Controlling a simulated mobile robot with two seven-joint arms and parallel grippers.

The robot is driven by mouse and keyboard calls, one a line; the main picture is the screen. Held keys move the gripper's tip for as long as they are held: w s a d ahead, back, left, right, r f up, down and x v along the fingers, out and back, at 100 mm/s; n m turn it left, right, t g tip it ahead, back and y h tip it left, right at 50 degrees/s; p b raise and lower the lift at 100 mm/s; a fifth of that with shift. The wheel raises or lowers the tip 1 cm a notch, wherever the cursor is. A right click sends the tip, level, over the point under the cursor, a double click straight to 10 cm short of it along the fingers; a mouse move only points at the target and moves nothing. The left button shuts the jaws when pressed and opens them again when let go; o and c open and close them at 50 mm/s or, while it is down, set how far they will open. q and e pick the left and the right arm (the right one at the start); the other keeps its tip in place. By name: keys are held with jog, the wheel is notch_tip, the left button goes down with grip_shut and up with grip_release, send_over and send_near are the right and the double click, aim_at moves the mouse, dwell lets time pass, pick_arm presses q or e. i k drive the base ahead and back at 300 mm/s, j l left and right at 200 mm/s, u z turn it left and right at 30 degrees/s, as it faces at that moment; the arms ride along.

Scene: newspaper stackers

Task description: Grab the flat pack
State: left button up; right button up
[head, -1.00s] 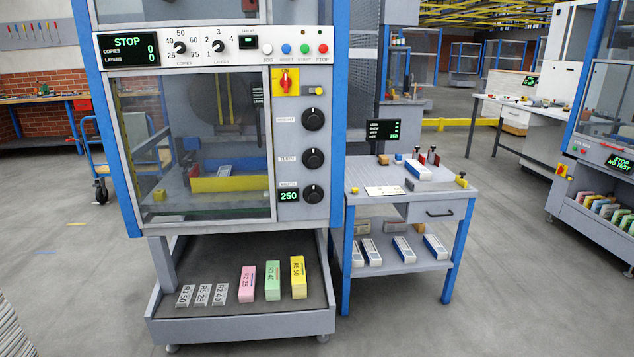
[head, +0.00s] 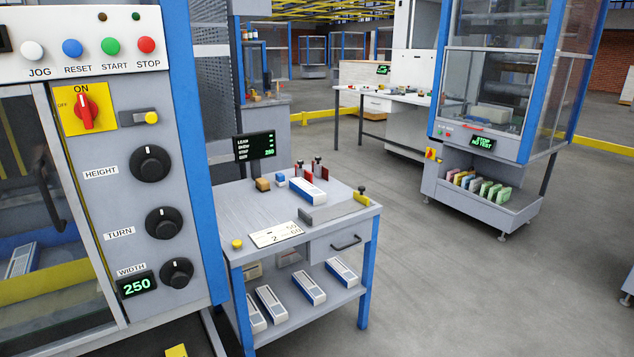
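A white pack with a blue side (head: 307,192) lies on top of the grey work table (head: 234,205), in front of small red and dark upright posts. Several similar white-and-blue packs lie on the table's lower shelf, such as one near the middle (head: 272,304) and one at the right (head: 342,271). Another white-and-blue pack (head: 20,260) shows behind the machine window at the left. I cannot tell which of these the flat pack is. Neither of my grippers shows in the head view.
The stacker machine (head: 180,120) with knobs and buttons stands close at the left. A small black display (head: 254,147) stands at the table's back. A second machine (head: 490,195) with coloured blocks stands at the right. Open grey floor (head: 450,290) lies right of the table.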

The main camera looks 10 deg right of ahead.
aim_at(310, 193)
jog(key=i+l+z, duration=0.25)
jog(key=i+z, duration=0.2)
jog(key=i+l+z, duration=0.1)
jog(key=i+z, duration=0.8)
jog(key=k+j, duration=0.05)
